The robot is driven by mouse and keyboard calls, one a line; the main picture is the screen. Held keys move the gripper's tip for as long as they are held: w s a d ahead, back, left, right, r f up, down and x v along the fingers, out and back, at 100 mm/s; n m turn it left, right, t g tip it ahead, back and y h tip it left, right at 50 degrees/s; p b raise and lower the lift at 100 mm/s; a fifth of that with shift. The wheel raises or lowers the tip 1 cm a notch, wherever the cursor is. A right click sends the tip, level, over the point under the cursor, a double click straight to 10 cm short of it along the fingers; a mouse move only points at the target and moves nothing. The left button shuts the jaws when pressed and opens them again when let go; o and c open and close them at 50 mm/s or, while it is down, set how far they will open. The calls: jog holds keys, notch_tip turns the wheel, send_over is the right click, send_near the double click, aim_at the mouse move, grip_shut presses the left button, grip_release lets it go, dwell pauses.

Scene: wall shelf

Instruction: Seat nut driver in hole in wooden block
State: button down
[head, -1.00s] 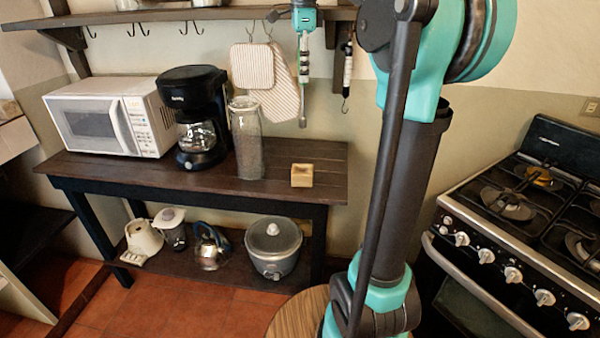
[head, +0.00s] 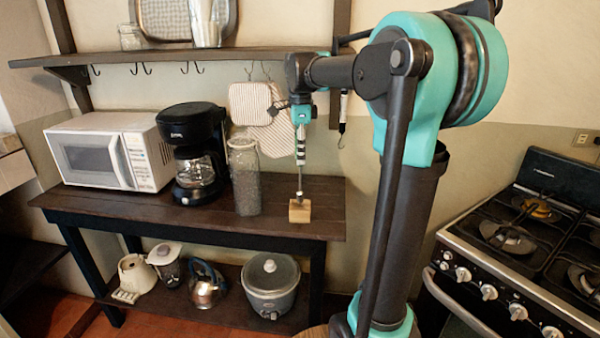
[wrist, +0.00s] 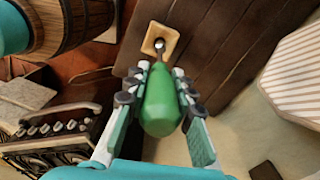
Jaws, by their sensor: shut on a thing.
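The wooden block (head: 299,212) stands on the dark table near its right front. It also shows at the top of the wrist view (wrist: 174,36). The nut driver has a green handle (wrist: 160,105) and a thin metal shaft (head: 299,182). My gripper (head: 301,160) is shut on the handle and holds the driver about upright, straight above the block. The shaft's lower end meets the block's top, at the hole. I cannot tell how far the tip is inside, as the socket covers the hole in the wrist view.
A glass jar (head: 244,178) stands left of the block, with a coffee maker (head: 192,150) and a microwave (head: 105,150) farther left. The wall shelf (head: 180,57) with hooks and hanging pot holders (head: 255,103) is behind my gripper. The table around the block is clear.

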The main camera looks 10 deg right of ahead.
send_over(300, 192)
jog(key=shift+w+f, duration=0.2)
jog(key=shift+f, duration=2.8)
jog(key=c, duration=1.3)
grip_release()
jog(key=shift+f, duration=0.1)
notch_tip(300, 192, up, 17)
jog(key=shift+a+r, duration=0.15)
